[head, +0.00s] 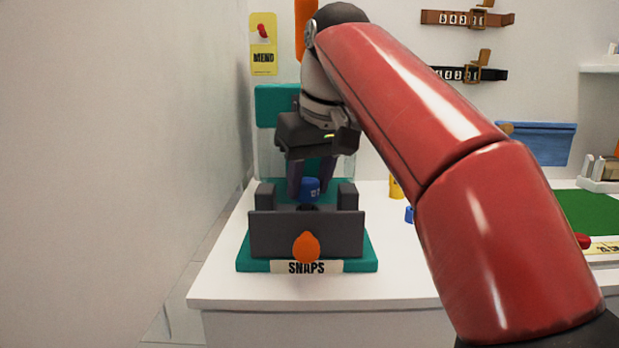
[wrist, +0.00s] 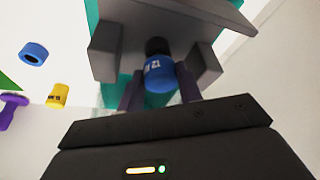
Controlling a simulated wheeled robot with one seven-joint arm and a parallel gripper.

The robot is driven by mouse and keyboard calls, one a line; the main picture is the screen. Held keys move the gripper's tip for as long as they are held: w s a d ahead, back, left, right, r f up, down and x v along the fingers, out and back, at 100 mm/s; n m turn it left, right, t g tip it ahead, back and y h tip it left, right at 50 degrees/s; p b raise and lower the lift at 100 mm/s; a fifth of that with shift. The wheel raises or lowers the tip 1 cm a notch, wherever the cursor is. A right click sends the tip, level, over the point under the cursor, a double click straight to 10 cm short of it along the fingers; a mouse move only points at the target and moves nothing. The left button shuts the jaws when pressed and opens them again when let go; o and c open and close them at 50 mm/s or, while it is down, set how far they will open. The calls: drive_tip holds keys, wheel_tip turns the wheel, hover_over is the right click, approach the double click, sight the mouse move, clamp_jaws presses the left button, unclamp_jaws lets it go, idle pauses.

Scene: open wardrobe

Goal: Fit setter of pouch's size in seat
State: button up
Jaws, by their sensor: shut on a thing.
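My gripper (head: 310,190) is shut on a blue setter (head: 309,187) above the dark grey block of the SNAPS press (head: 262,238). In the wrist view the blue setter (wrist: 160,76) carries white marking that looks like "12" and sits between my two fingers. A dark round seat (wrist: 157,46) shows right beside the setter's end, between two grey posts. I cannot tell whether setter and seat touch. A yellow setter (head: 397,187) stands on the white table to the right, also in the wrist view (wrist: 57,95). A blue pouch (head: 540,145) hangs on the back wall.
A blue ring-like piece (wrist: 33,54) and a purple piece (wrist: 10,110) lie on the table. The press has an orange knob (head: 306,247) in front. A green mat (head: 592,214) lies at right. Two belts (head: 467,18) hang above. A wall closes off the left.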

drive_tip(key=shift+f+b, duration=0.45)
drive_tip(key=shift+f, duration=0.25)
drive_tip(key=o, duration=1.1)
drive_tip(key=shift+o, duration=0.2)
drive_tip(key=p+v, duration=0.3)
drive_tip(key=v, duration=0.5)
drive_tip(key=shift+f, duration=0.1)
